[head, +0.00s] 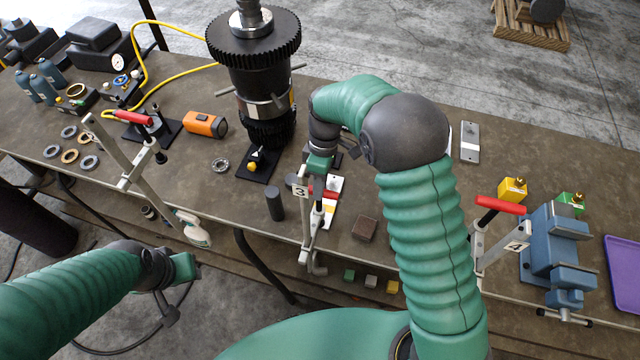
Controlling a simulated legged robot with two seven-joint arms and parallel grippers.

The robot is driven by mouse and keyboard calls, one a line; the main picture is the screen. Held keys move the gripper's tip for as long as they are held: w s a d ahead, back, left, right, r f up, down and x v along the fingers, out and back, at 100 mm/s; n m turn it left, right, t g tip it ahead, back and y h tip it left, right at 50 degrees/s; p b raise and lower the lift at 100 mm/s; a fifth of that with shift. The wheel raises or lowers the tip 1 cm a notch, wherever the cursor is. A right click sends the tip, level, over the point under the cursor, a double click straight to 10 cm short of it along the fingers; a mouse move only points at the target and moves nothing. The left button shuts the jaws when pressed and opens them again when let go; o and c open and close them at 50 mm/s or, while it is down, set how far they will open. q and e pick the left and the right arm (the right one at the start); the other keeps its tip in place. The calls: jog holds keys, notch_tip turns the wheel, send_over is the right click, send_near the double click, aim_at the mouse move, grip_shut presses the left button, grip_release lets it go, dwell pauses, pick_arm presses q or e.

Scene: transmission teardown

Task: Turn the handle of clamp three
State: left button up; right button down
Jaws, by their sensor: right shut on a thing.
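Clamp three (306,235), a silver clamp with a white "3" label, stands at the front edge of the workbench. Its red handle (331,195) shows partly, just below my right gripper (318,170). My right gripper reaches down from above and is shut at the handle; the gripper and wrist hide part of the handle and the exact contact. My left gripper (188,268) hangs in front of the bench at lower left, away from the clamp. Its fingers are too unclear to tell whether they are open.
A tall black gear assembly (262,75) stands behind clamp three. A dark cylinder (275,203) stands close to its left. Another red-handled clamp (128,160) is at left; clamp four (480,245) and a blue vise (556,245) are at right. A brown block (365,229) lies nearby.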

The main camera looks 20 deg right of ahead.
jog(key=shift+d+m, duration=0.1)
jog(key=shift+m, duration=0.2)
jog(key=m+b, duration=0.1)
jog(key=m, duration=0.3)
jog(key=shift+t+y, duration=0.4)
jog(key=m, duration=0.4)
jog(key=shift+r+t, duration=0.1)
jog(key=shift+t, duration=0.2)
jog(key=m, duration=0.3)
jog(key=shift+s+m+t, duration=0.1)
jog(key=shift+m+t, duration=0.2)
jog(key=m, duration=0.4)
jog(key=shift+t, duration=0.4)
jog(key=shift+m, duration=0.4)
jog(key=c, duration=1.6)
grip_release()
jog(key=o, duration=0.3)
